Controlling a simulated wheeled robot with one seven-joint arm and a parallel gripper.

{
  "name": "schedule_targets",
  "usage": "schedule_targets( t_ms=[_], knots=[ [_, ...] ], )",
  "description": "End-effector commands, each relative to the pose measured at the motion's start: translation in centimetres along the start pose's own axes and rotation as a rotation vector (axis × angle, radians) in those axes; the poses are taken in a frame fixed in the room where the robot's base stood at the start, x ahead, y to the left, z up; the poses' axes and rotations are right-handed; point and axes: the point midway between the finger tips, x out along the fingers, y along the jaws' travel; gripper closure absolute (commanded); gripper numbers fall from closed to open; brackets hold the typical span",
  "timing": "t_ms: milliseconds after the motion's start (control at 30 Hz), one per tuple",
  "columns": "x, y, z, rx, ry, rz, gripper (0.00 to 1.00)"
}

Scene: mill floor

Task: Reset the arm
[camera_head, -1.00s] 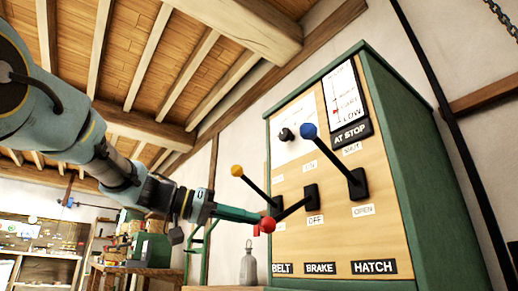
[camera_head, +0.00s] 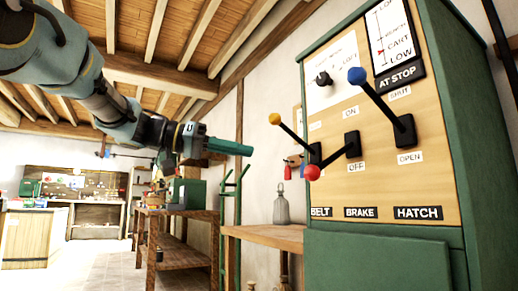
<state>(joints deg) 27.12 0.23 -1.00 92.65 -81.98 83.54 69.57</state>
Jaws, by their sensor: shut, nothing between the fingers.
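My gripper (camera_head: 243,149) is at the end of my arm, left of the control panel (camera_head: 440,185), with its green fingers shut and nothing between them. It points right and is apart from the levers. The panel has three levers: one with a yellow knob (camera_head: 275,119), one with a red knob (camera_head: 312,172) and one with a blue knob (camera_head: 357,75). The yellow and blue levers slant up to the left; the red one slants down to the left. The labels below read BELT, BRAKE and HATCH.
A wooden table (camera_head: 270,236) with a grey bottle-shaped object (camera_head: 281,205) stands beside the panel. A workbench (camera_head: 180,222) with a green box (camera_head: 186,194) is further back. A wooden counter (camera_head: 28,238) stands far left. The floor (camera_head: 105,262) between is clear.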

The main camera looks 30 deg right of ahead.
Motion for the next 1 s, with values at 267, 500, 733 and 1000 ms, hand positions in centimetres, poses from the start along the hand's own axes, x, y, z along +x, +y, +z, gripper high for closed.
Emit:
schedule_targets(
  t_ms=[267,500,733,1000],
  knots=[
    [-1.5,-0.1,0.1,0.001,0.001,-0.001,1.0],
    [-1.4,0.0,0.1,0.001,0.001,-0.001,1.0],
    [-1.4,-0.1,0.1,-0.001,0.0,-0.002,1.0],
    [-3.6,-6.2,6.6,-0.272,-0.118,-0.229,1.0]
  ],
)
